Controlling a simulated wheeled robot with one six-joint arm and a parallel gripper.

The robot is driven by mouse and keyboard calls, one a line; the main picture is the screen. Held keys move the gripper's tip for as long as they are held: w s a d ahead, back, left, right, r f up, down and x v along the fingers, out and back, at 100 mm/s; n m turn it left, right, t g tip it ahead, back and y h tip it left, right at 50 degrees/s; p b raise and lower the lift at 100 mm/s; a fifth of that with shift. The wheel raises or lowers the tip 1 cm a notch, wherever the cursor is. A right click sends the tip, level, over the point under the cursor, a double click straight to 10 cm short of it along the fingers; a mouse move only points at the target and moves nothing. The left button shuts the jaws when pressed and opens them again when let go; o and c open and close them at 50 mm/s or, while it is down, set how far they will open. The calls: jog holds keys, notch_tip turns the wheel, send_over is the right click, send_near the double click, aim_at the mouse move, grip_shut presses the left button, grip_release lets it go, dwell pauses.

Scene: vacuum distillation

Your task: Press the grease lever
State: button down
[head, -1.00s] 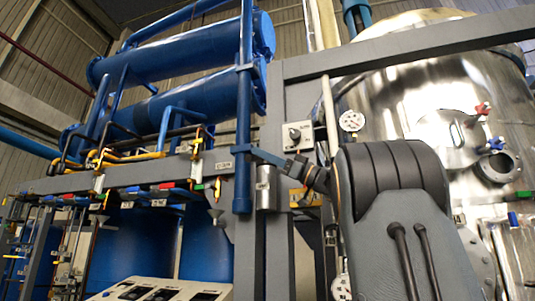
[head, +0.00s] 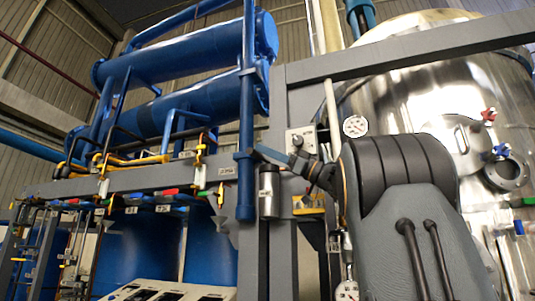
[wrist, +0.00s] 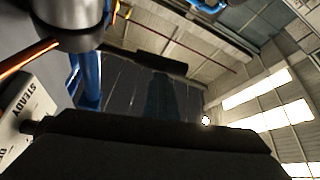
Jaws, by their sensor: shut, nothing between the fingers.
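I cannot tell for sure whether this rod is the grease lever. My gripper (wrist: 155,122) shows as a dark shape across the bottom of the wrist view. It is shut and empty. In the head view its end is small, beside the cylinder, and partly behind my arm. Contact cannot be made out.
The blue pipe (head: 246,120) stands left of the cylinder. A steel vessel (head: 440,100) with a gauge (head: 355,126) is behind my arm.

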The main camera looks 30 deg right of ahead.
jog(key=b+v, duration=0.4)
jog(key=v, duration=0.6)
jog(key=shift+r, duration=0.25)
dwell(2.6)
